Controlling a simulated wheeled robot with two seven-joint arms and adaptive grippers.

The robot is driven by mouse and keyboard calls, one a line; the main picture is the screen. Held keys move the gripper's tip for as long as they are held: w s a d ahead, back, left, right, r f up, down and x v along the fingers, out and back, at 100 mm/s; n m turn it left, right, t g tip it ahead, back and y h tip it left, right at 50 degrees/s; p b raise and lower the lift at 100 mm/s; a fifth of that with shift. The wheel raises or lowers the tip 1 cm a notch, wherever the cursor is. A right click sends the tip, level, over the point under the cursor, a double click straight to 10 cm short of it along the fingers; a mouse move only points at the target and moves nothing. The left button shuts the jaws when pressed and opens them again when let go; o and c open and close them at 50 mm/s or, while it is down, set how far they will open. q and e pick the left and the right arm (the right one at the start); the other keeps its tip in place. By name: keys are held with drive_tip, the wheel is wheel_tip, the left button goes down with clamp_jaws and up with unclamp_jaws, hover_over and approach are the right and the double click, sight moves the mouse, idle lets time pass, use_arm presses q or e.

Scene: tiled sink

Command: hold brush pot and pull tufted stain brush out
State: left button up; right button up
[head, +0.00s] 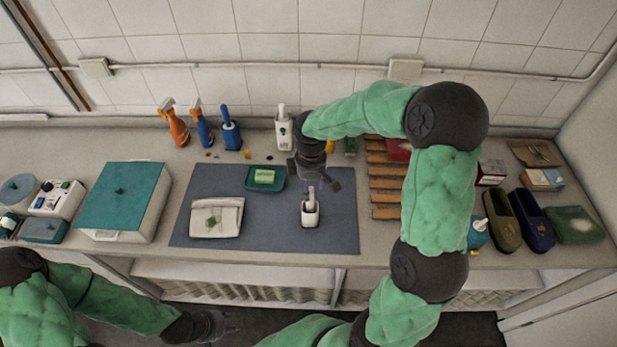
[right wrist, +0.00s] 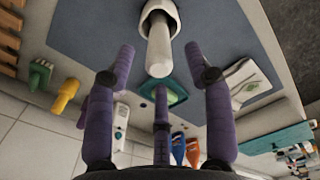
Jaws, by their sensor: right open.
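The white brush pot (head: 310,214) stands on the grey-blue mat, with the pale brush handle (head: 311,192) sticking up out of it. My right gripper (head: 318,180) is just behind the pot, close to the handle. In the right wrist view its purple fingers are spread and empty. There the handle (right wrist: 158,50) points toward the space between the fingertips, and the pot (right wrist: 174,12) is at the top. The brush's tufts are hidden in the pot. My left gripper (head: 228,323) is low in front of the counter, away from the pot; its finger opening is unclear.
On the mat (head: 337,235) are a teal tray (head: 251,185) with a green block and a folded cloth (head: 216,218). A teal-lidded box (head: 122,195) stands left. Spray bottles (head: 174,122) line the back. A wooden rack (head: 386,180) and shoes (head: 530,218) are right. The mat's front is clear.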

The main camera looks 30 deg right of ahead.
sight(310, 205)
drive_tip(key=f, duration=0.8)
drive_tip(key=shift+w+f, duration=0.1)
drive_tip(key=shift+w, duration=0.1)
